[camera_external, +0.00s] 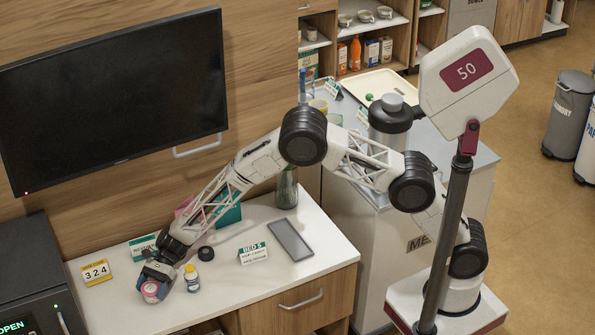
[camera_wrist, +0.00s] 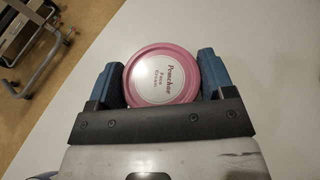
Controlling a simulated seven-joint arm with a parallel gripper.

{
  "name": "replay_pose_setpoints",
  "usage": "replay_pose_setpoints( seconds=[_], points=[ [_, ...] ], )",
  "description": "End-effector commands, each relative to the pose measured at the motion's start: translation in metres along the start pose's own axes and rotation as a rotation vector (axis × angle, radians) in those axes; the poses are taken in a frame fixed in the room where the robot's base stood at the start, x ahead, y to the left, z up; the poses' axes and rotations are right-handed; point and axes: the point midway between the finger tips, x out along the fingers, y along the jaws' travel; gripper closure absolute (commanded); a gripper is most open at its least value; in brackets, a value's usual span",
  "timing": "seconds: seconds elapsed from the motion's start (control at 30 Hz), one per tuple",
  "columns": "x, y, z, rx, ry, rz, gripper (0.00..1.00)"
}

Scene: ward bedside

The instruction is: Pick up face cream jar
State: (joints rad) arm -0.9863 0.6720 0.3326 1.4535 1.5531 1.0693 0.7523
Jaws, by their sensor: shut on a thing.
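The face cream jar (camera_wrist: 162,75) is round with a pink rim and a white label on its lid. In the wrist view it sits between the two blue finger pads of my gripper (camera_wrist: 161,82), which is shut on it. In the external view the pink jar (camera_external: 151,291) is at the left end of the white bedside counter (camera_external: 240,300), in my gripper (camera_external: 156,282). Whether its base touches the counter I cannot tell.
A small bottle with a yellow cap (camera_external: 191,278) stands just right of the jar. A black safe-like box (camera_external: 38,275) is at left.

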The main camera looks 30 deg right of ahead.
Motion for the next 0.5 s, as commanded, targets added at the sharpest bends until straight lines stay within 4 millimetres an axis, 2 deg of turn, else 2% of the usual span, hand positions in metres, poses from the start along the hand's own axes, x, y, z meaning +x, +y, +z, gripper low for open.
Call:
replay_pose_setpoints(
  seconds=[0.3,0.5],
  points=[
    [-0.0004,-0.0001,0.0008,0.000,0.000,0.000,0.53],
    [-0.0040,-0.0002,0.0098,-0.001,0.000,0.000,0.53]
  ],
)
